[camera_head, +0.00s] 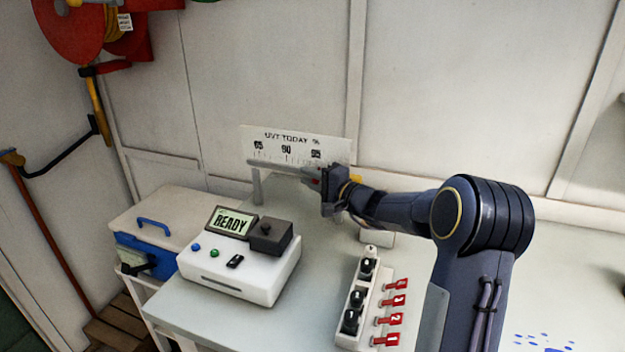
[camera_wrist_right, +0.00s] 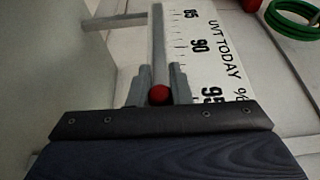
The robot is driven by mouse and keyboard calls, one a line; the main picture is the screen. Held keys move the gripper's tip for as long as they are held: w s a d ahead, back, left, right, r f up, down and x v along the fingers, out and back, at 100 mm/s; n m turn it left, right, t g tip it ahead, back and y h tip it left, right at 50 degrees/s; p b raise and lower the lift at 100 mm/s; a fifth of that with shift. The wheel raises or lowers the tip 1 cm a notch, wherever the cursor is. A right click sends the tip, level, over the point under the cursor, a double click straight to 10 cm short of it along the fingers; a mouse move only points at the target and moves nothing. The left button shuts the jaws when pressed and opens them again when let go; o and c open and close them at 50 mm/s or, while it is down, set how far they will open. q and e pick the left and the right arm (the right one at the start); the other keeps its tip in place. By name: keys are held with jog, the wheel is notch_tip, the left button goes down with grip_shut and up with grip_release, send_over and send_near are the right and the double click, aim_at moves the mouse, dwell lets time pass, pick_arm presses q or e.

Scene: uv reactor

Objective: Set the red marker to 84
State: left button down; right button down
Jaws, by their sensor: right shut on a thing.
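The UVT TODAY % scale board (camera_head: 330,141) stands at the back of the bench, with labels 85, 90 and 95. A grey rail (camera_head: 275,164) runs along its lower edge. My right gripper (camera_head: 322,184) is at the right part of the rail, below the 95 label. In the right wrist view the red marker (camera_wrist_right: 160,94) sits on the rail (camera_wrist_right: 158,45) between the two fingers of my right gripper (camera_wrist_right: 158,88), which is shut on it. There it is about level with the 95 on the scale board (camera_wrist_right: 215,60). The exact reading cannot be told. My left gripper is not in view.
A white device (camera_head: 235,280) with a READY display (camera_head: 231,222) stands left on the bench. A strip of black knobs (camera_head: 352,310) and red numbered tags (camera_head: 393,319) lies in front of my right arm. A blue-fronted box (camera_head: 150,255) is at far left.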

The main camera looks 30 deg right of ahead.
jog(key=w+a+b, duration=0.7)
jog(key=w+a, duration=0.5)
jog(key=w, duration=0.2)
jog(key=shift+w+a, duration=0.15)
jog(key=c, duration=1.4)
grip_release()
jog(key=shift+w+a, duration=0.15)
jog(key=shift+o, duration=0.2)
jog(key=b+v, duration=0.3)
jog(key=v, duration=0.5)
